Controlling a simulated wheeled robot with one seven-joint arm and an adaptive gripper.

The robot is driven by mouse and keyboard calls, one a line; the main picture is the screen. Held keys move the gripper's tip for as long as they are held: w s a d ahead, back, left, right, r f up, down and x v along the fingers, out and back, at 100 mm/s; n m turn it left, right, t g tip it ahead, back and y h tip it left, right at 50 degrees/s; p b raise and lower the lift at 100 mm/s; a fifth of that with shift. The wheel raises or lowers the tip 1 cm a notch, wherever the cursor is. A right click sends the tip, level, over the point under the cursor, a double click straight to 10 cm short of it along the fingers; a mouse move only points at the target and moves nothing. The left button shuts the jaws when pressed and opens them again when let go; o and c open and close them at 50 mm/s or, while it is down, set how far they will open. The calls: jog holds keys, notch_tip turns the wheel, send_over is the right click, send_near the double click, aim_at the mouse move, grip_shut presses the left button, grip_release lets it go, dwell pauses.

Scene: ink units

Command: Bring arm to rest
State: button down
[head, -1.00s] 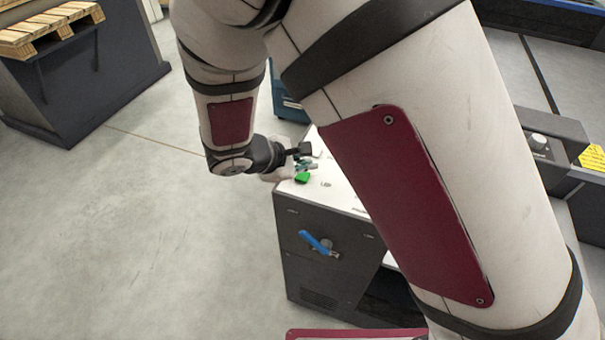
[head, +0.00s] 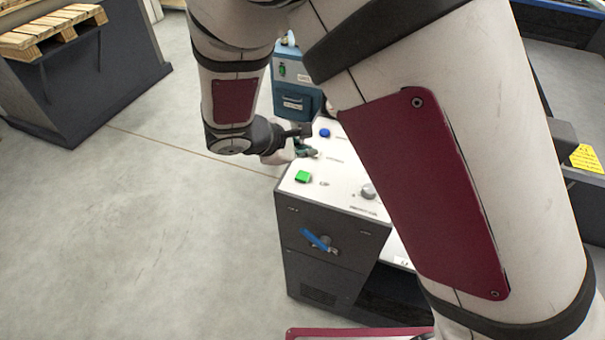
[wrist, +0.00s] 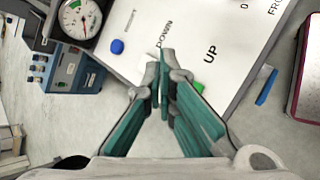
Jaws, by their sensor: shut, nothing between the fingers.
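My gripper (wrist: 160,88) is shut with nothing between its fingers. In the wrist view its teal fingers meet over the edge of a white control panel (wrist: 215,25). In the head view my gripper (head: 310,142) shows small, above the left edge of the panel (head: 345,158); I cannot tell the height between them. My arm crosses the head view from the top left to the lower right and hides part of the panel's right side.
The panel's green button (head: 303,176), blue button (head: 325,132) and round knob (head: 368,191) show. A blue unit (head: 292,100) stands behind. Open floor lies left, before a dark stand with a pallet (head: 45,35).

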dwell(0.3)
jog(key=s+d+r+m+g+y, duration=0.1)
jog(key=s+d+r+m+g, duration=0.1)
jog(key=s+d+r+m, duration=0.4)
jog(key=s+d+r+m+g+y, duration=0.1)
jog(key=d+r+m, duration=0.2)
jog(key=d+r, duration=0.55)
jog(key=s+d+r+m+t+y, duration=0.1)
jog(key=s+r+m, duration=0.3)
jog(key=s, duration=0.4)
jog(key=s+d+r+m+y, duration=0.3)
jog(key=s+d+r+m, duration=0.1)
jog(key=s, duration=0.5)
jog(key=shift+m+t, duration=0.4)
jog(key=shift+m, duration=0.2)
jog(key=shift+d+r, duration=0.1)
